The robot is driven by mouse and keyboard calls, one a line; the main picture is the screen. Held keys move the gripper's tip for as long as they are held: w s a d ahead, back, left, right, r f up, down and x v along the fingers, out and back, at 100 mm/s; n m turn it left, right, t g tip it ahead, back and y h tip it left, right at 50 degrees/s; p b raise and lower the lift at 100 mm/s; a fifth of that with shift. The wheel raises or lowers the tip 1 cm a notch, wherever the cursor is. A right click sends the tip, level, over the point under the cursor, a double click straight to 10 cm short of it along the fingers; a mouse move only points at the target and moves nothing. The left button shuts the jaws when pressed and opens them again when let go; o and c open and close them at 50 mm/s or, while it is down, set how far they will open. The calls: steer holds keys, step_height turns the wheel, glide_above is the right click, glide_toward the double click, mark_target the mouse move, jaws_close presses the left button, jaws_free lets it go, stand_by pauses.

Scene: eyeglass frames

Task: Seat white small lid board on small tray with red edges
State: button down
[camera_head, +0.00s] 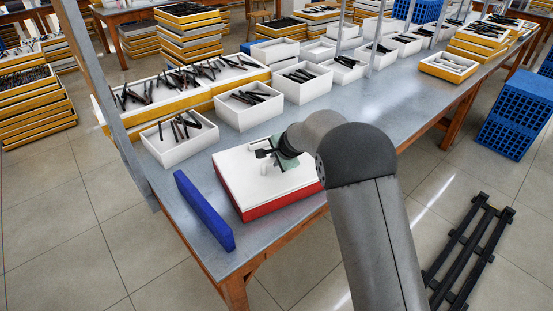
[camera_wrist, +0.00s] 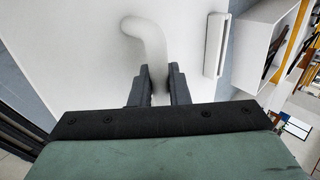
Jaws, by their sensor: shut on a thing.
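The white lid board (camera_head: 238,168) lies flat over the small tray with red edges (camera_head: 285,202) near the table's front left corner. The tray's red rim shows below the white along the front. Whether a thin gap is left between lid and tray cannot be told. My gripper (camera_head: 267,154) is over the lid, shut on its raised white handle. In the wrist view my gripper (camera_wrist: 158,78) has its two dark fingers on either side of the curved handle (camera_wrist: 147,32), above the white lid surface. The far side of the lid is partly hidden by my arm.
A blue bar (camera_head: 204,211) stands on the table just left of the tray. White bins of dark eyeglass parts (camera_head: 180,150) stand close behind it, with another bin (camera_head: 247,117) to the right. The metal table top (camera_head: 400,110) has free room to the right.

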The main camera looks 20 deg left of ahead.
steer(key=shift+f, duration=0.1)
steer(key=c, duration=1.3)
jaws_free()
steer(key=b+v, duration=0.1)
steer(key=v, duration=1.6)
steer(key=shift+d, duration=0.2)
steer(key=s+d+n+g+h, duration=0.1)
steer(key=s+d+n, duration=0.1)
steer(key=s+d, duration=0.45)
steer(key=s+d+n+g+h, duration=0.15)
steer(key=s+d, duration=0.25)
steer(key=d, duration=0.6)
steer(key=s+d+f+n+g+h, duration=0.1)
steer(key=s+d+f+n, duration=0.1)
steer(key=s+d, duration=0.5)
steer(key=s+d+f+n+g+h, duration=0.1)
steer(key=s+d+f+n, duration=0.2)
steer(key=s+d, duration=0.4)
steer(key=s, duration=0.6)
steer(key=shift+s, duration=0.35)
